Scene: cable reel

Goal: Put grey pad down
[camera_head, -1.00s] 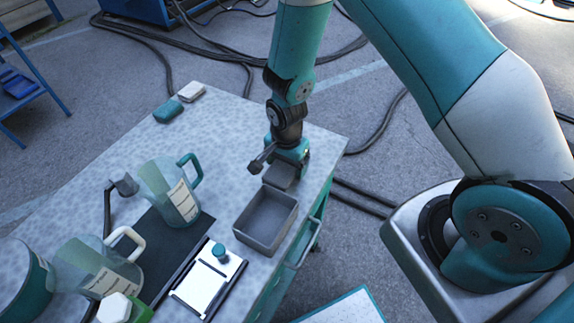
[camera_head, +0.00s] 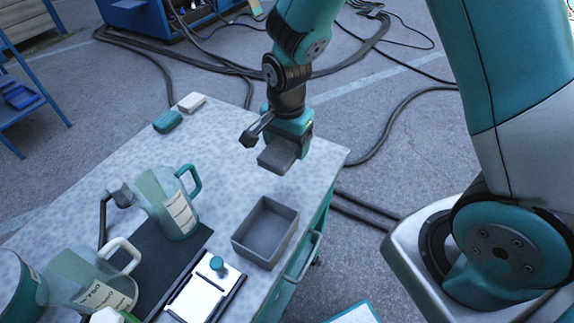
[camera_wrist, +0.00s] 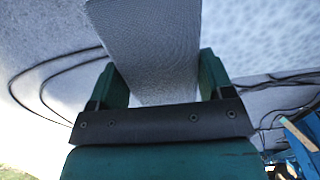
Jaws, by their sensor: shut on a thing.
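The grey pad (camera_head: 277,156) is held in my gripper (camera_head: 291,146), above the right part of the table. In the wrist view the pad (camera_wrist: 152,45) sits between the two green fingers of my gripper (camera_wrist: 157,78), which is shut on it. The pad is apart from the tabletop, behind the open grey box (camera_head: 244,238). The box looks empty. A teal pad (camera_head: 168,122) and a white pad (camera_head: 192,102) lie at the table's far left edge.
Two clear jugs, one with a teal handle (camera_head: 169,208) and one with a white handle (camera_head: 95,278), stand at the left near a dark mat (camera_head: 150,255). A white plate with a teal knob (camera_head: 217,264) lies before the box. The table's middle (camera_head: 215,165) is clear.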

